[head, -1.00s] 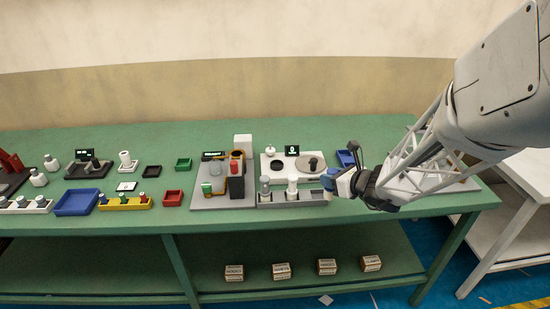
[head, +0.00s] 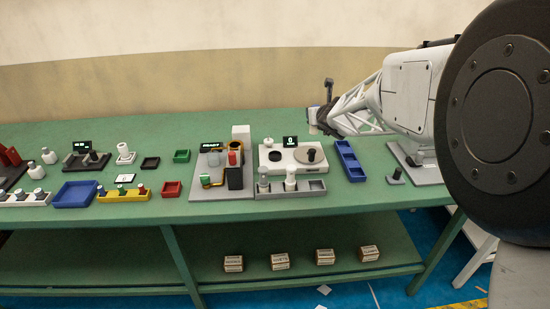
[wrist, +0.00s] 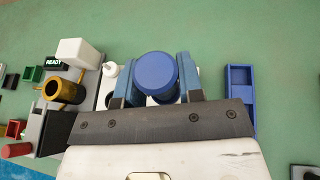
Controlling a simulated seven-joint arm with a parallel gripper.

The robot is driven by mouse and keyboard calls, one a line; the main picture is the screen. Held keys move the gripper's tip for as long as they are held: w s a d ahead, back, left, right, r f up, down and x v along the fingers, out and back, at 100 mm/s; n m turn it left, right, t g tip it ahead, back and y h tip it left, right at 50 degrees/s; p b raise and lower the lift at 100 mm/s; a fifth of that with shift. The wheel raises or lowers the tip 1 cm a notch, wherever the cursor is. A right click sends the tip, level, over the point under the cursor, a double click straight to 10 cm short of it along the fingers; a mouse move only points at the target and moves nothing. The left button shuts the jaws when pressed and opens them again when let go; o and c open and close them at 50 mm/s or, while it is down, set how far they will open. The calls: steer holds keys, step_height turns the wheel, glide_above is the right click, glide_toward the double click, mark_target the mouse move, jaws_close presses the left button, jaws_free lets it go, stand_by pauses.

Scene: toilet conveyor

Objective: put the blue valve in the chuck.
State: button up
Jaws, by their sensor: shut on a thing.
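The blue valve shows its round blue top (wrist: 157,72) in the wrist view, between the two blue fingers of my gripper (wrist: 157,88), which is shut on it. In the head view my gripper (head: 316,122) is raised over the back of the bench, behind and right of the white station. The white station (head: 268,177) carries a dark round opening and a grey disc (head: 310,154) with a black knob. I cannot tell for certain which round fitting is the chuck. In the wrist view, the valve and gripper hide most of this station.
A grey rack (head: 317,185) with pale cylinders stands in front of the white station. A blue divided tray (head: 348,160) is to its right. A machine with a black block (head: 235,178) and tall white block (head: 241,132) is to its left. Green bench behind is clear.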

steer(key=shift+w+a+r+n+y, duration=1.25)
steer(key=shift+w+a+r, duration=1.35)
steer(key=shift+w+a, duration=0.9)
steer(key=s+a+f+n+g+y, duration=0.4)
steer(key=s+a+n+g+y, duration=0.2)
steer(key=s+n+g+y, duration=0.1)
steer(key=shift+s+a+f+n+g, duration=0.15)
steer(key=shift+a+f+n+g, duration=0.3)
steer(key=shift+n, duration=0.5)
steer(key=shift+r+y, duration=0.1)
steer(key=shift+y, duration=0.25)
step_height(320, 180, down, 6)
steer(key=shift+f, duration=0.2)
